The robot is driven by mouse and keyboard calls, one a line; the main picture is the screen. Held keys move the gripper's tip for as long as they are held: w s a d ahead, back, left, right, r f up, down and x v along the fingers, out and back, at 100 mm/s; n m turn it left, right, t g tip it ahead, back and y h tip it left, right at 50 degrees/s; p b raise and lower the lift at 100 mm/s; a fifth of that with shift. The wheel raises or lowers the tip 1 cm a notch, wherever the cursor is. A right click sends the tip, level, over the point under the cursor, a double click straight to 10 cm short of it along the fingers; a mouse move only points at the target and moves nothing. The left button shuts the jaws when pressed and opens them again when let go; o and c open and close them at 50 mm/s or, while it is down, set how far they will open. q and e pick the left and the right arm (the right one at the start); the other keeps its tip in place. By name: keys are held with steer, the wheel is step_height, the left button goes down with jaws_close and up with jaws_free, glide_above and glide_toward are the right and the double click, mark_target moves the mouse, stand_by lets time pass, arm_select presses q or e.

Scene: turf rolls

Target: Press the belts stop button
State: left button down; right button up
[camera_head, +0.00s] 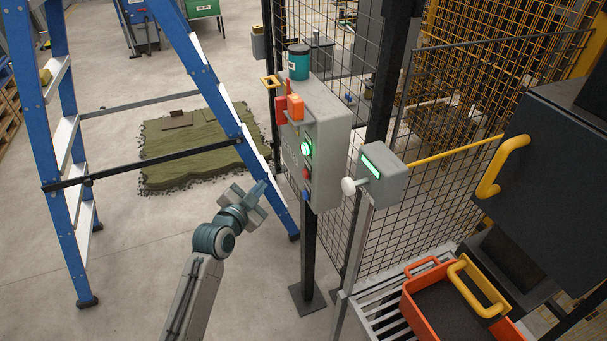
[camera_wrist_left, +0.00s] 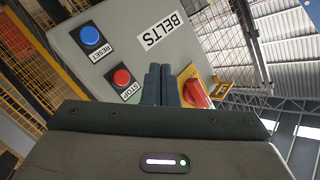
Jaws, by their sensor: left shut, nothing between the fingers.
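The grey control box (camera_head: 331,135) stands on a dark post right of the ladder. Its face carries a green lit button (camera_head: 306,148), a red button (camera_head: 306,172) below it and a blue one at the bottom. In the left wrist view the panel reads BELTS, with a red button (camera_wrist_left: 122,78) labelled STOP and a blue button (camera_wrist_left: 90,36) labelled RESET. My left gripper (camera_head: 263,189) is shut and empty, in front of and left of the box, apart from it. Its fingertips (camera_wrist_left: 158,68) appear just right of the STOP button. My right gripper is out of view.
A blue ladder (camera_head: 62,150) stands left of the box. Mesh fencing (camera_head: 440,180) runs behind it. A small grey box with a green display (camera_head: 380,185) and a pale knob stands to its right. An orange crate (camera_head: 415,308) sits lower right. A teal can (camera_head: 298,64) tops the box.

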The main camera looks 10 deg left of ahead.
arm_select(q)
steer(key=w+d+b, duration=0.1)
steer(key=w+d, duration=0.3)
steer(key=d, duration=0.3)
steer(key=shift+w, duration=0.4)
steer(key=shift+d, duration=0.2)
stand_by(1.6)
steer(key=shift+w+d, duration=0.25)
steer(key=shift+w+d, duration=0.2)
steer(key=shift+d, duration=0.15)
stand_by(0.7)
steer(key=shift+a, duration=0.1)
steer(key=shift+s+a, duration=0.45)
steer(key=shift+a, duration=0.15)
stand_by(0.3)
steer(key=s+a, duration=0.1)
steer(key=a, duration=0.1)
steer(key=s+a, duration=0.1)
steer(key=a, duration=0.1)
steer(key=shift+s+p, duration=0.4)
